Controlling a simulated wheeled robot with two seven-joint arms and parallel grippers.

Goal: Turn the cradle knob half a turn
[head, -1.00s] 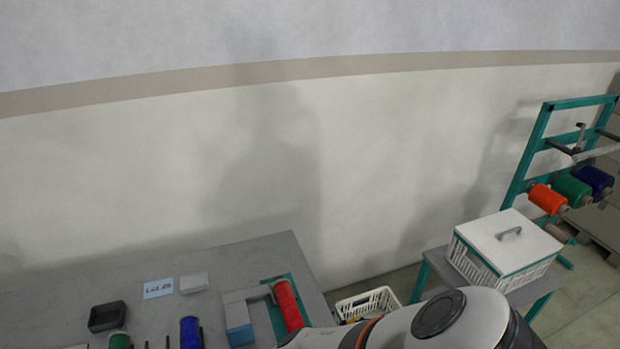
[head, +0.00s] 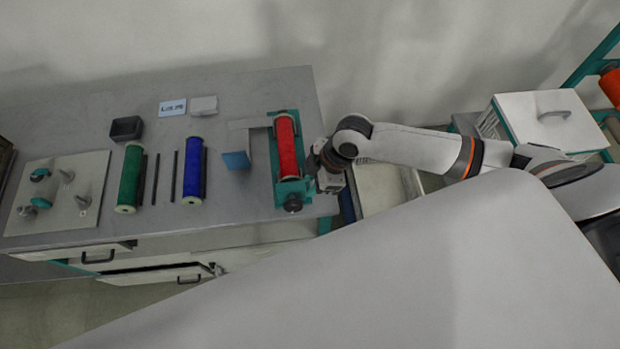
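The teal cradle (head: 306,186) stands at the right end of the grey table and holds a red bobbin (head: 286,148). A dark round knob (head: 292,204) is at the cradle's front end. My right gripper (head: 328,184) is just right of the cradle's front end, close to the knob. Its fingers are small and partly hidden, so I cannot tell whether they are open or whether they touch the cradle. It does not appear to be around the knob. My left gripper is not in view.
Left of the cradle are a blue block (head: 236,160), a blue bobbin (head: 193,170), a green bobbin (head: 130,177), dark rods and a black box (head: 126,128). A pegged board (head: 95,165) lies far left. A white lidded basket (head: 540,115) stands right.

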